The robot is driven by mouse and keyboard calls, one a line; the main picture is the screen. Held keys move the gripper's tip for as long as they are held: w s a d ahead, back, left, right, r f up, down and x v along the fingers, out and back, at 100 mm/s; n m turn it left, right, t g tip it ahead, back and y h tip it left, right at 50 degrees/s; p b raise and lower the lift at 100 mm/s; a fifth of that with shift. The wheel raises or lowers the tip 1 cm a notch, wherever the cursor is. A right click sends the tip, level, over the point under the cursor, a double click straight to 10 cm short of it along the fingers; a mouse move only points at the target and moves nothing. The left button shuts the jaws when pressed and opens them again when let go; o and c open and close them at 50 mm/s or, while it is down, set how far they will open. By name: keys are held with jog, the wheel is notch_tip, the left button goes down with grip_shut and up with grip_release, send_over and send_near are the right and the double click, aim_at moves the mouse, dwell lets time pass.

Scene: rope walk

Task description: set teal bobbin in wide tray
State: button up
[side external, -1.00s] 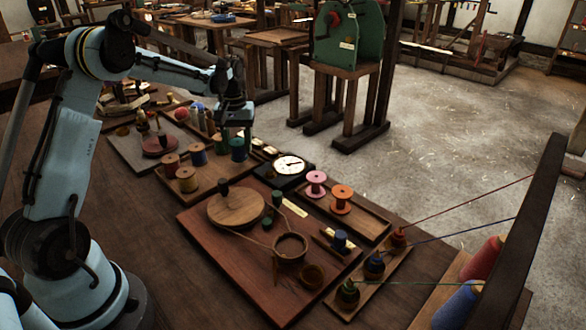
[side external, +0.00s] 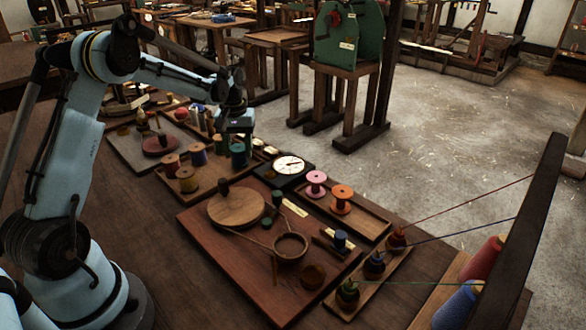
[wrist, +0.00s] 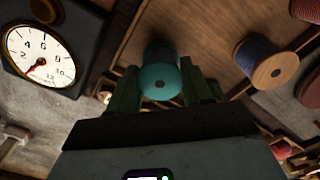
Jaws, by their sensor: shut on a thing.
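The teal bobbin (side external: 238,155) is upright at the right end of the left wooden tray (side external: 213,189). My gripper (side external: 237,143) is above it with its fingers down around its top, shut on it. In the wrist view the bobbin (wrist: 159,82) sits between the two green fingers (wrist: 160,92). I cannot tell whether its base touches the tray. A second wooden tray (side external: 372,228) at the right holds a pink bobbin (side external: 316,183) and an orange bobbin (side external: 341,199). Which of the two trays is the wide one is not marked.
A dial scale (side external: 289,166) lies between the trays. A reddish board (side external: 235,265) with a round wooden disc (side external: 236,208) fills the front. Rope lines stretch at the right.

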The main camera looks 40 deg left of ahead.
jog(key=shift+f, duration=0.15)
jog(key=o, duration=1.3)
jog(key=shift+r, duration=4.05)
